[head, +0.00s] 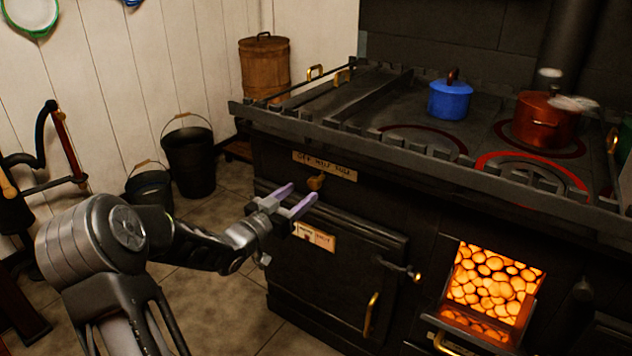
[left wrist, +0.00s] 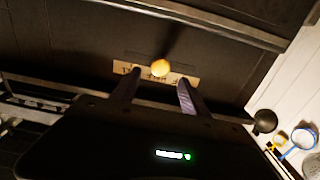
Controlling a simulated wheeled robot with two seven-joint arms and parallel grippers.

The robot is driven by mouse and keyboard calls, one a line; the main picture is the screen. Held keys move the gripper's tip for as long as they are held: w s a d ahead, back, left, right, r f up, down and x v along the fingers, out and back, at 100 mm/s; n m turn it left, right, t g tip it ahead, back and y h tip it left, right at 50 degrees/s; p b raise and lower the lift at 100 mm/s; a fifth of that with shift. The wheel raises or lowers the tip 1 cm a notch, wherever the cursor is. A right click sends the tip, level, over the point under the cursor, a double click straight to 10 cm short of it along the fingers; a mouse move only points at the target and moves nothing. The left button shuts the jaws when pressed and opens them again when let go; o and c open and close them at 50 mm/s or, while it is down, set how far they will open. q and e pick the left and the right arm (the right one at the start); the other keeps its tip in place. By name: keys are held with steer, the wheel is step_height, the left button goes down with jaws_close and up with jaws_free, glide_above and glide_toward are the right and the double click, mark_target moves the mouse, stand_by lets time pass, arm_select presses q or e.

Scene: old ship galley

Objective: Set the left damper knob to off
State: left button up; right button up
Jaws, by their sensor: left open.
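The left damper knob (head: 316,182) is a small brass knob on the dark front of the stove. A label plate (head: 325,166) above it reads roughly off, mid, full; I cannot tell the knob's exact setting. My left gripper (head: 303,195) is open and empty, just in front of and slightly below the knob. In the left wrist view the knob (left wrist: 160,68) shows as a round yellow end between the fingertips (left wrist: 158,80), with the label plate (left wrist: 191,80) behind it. Contact with the fingers is not visible. My right gripper is out of view.
An oven door with a small tag (head: 314,237) and a brass handle (head: 370,313) lies below the knob. A glowing firebox (head: 494,278) is at the right. A blue pot (head: 450,99) and a copper pot (head: 543,120) stand on top. Dark buckets (head: 188,160) stand at the left.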

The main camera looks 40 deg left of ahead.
mark_target(312, 184)
arm_select(q)
steer(key=w+b, duration=0.1)
steer(key=w, duration=0.6)
steer(key=shift+w+a, duration=0.1)
steer(key=shift+w, duration=0.3)
jaws_close()
stand_by(1.1)
